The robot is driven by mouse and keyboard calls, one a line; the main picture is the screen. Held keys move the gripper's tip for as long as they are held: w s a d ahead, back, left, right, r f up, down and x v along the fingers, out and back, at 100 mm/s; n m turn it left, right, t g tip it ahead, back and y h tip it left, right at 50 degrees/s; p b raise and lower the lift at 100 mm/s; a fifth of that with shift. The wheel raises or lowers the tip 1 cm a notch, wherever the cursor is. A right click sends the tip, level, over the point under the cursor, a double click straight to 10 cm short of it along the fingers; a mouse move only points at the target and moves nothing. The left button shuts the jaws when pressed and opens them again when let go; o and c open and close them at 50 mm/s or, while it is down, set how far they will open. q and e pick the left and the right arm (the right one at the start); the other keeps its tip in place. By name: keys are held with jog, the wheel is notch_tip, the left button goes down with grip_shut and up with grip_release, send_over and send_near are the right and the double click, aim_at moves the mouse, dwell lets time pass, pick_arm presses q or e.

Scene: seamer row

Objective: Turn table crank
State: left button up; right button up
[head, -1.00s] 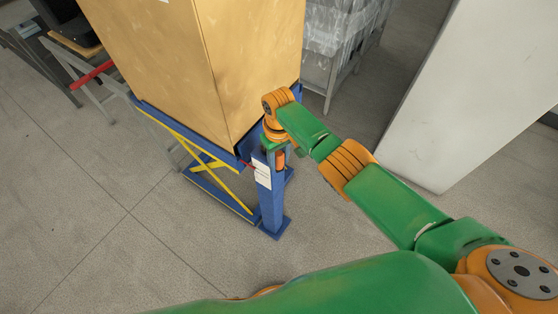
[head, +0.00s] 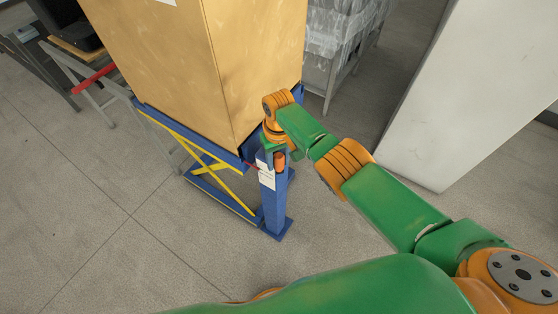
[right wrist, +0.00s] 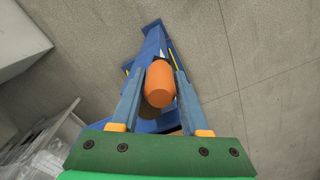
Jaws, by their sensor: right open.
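The blue lift table (head: 273,207) has a post at its near right corner. The crank's orange handle (head: 279,160) shows by the top of the post, partly covered by my right gripper (head: 273,149). In the right wrist view the orange handle (right wrist: 159,84) stands between the two fingers of my right gripper (right wrist: 160,76). The fingers are open, one on each side of the handle; I cannot tell whether either touches it. The rest of the crank is mostly hidden. My left gripper is not in view.
A tall tan box (head: 195,65) stands on the lift table, close beside my right gripper. A wrapped load on a grey stand (head: 340,40) is behind. A pale panel (head: 440,100) stands at the right. The floor in front is clear.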

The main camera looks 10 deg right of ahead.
jog(key=shift+o, duration=1.3)
